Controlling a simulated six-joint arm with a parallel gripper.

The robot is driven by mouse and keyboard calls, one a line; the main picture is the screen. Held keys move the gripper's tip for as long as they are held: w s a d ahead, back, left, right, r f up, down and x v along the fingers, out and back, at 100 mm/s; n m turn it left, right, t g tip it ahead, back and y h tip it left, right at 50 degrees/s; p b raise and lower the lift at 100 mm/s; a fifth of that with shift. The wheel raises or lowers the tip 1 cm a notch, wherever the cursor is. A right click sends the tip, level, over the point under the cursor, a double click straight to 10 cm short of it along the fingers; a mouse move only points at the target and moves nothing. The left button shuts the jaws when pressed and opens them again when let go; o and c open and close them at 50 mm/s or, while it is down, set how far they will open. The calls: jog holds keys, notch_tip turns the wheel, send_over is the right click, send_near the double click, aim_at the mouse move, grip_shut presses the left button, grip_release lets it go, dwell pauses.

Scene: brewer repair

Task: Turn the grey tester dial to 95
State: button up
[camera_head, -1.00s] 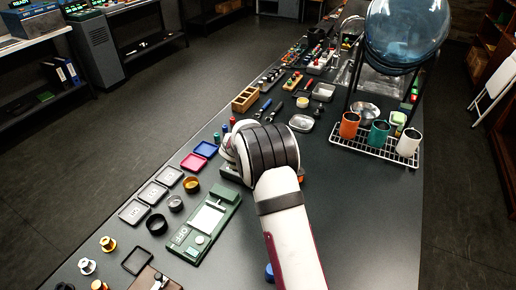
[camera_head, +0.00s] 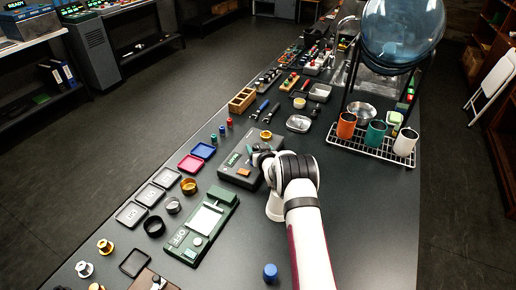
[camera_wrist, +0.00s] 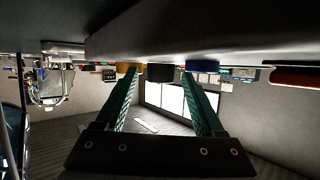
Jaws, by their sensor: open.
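The tester (camera_head: 238,172) is a dark box with a small green display, in the middle of the bench in the head view. My gripper (camera_head: 257,152) is over its right side, and the arm hides part of the box. In the wrist view, the picture is upside down and the box hangs across the top. My gripper's two green fingers (camera_wrist: 162,88) are apart. A dark grey knob (camera_wrist: 160,73), likely the dial, shows between the fingertips, with no clear contact. A yellow knob (camera_wrist: 126,67) is by the left finger. The dial's reading cannot be made out.
A green scale (camera_head: 190,245) stands nearer on the bench. A white rack (camera_head: 372,149) with several cups is at right. Bench right of the arm is clear.

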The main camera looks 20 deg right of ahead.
aim_at(257, 147)
grip_shut()
jog(key=shift+w+a+r+h, duration=0.1)
jog(key=shift+a+h, duration=0.05)
jog(key=shift+h, duration=0.15)
jog(key=shift+m+h, duration=0.6)
jog(key=shift+m, duration=0.2)
grip_release()
jog(key=v, duration=0.3)
notch_tip(257, 147, up, 7)
